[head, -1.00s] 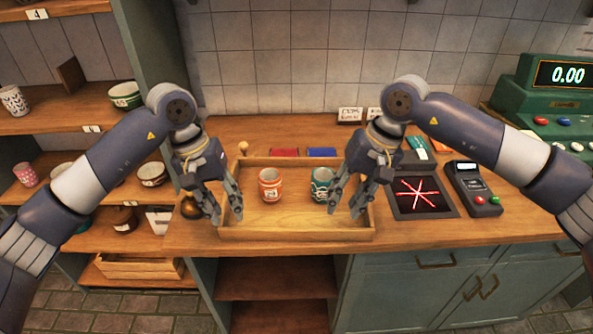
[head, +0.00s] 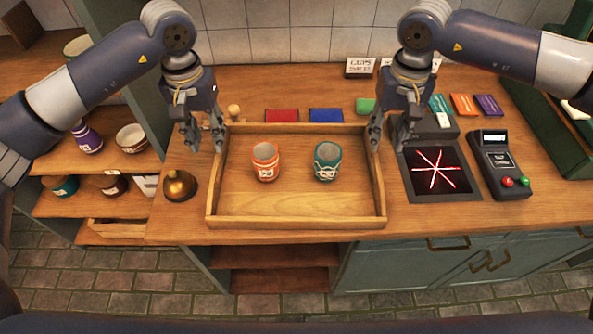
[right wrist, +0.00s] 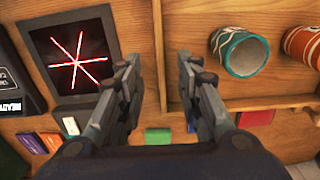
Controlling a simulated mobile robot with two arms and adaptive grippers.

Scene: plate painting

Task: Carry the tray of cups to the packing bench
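The wooden tray (head: 300,215) sits on the counter, with an orange-red cup (head: 265,162) and a teal cup (head: 327,162) standing inside it. Both cups also show in the right wrist view, the teal one (right wrist: 240,53) nearer and the orange one (right wrist: 303,45) at the edge. My left gripper (head: 204,148) is open at the tray's back left corner; whether it touches the wall is unclear. My right gripper (head: 388,146) is open at the back right corner. In the right wrist view its fingers (right wrist: 158,75) stand apart, on either side of the tray's side wall.
Right of the tray are a dark panel with a red star pattern (head: 436,170) and a card terminal (head: 500,165). A brass bell (head: 180,185) stands left of the tray. Red (head: 281,116) and blue (head: 326,115) blocks lie behind it. The counter's front edge runs close before the tray.

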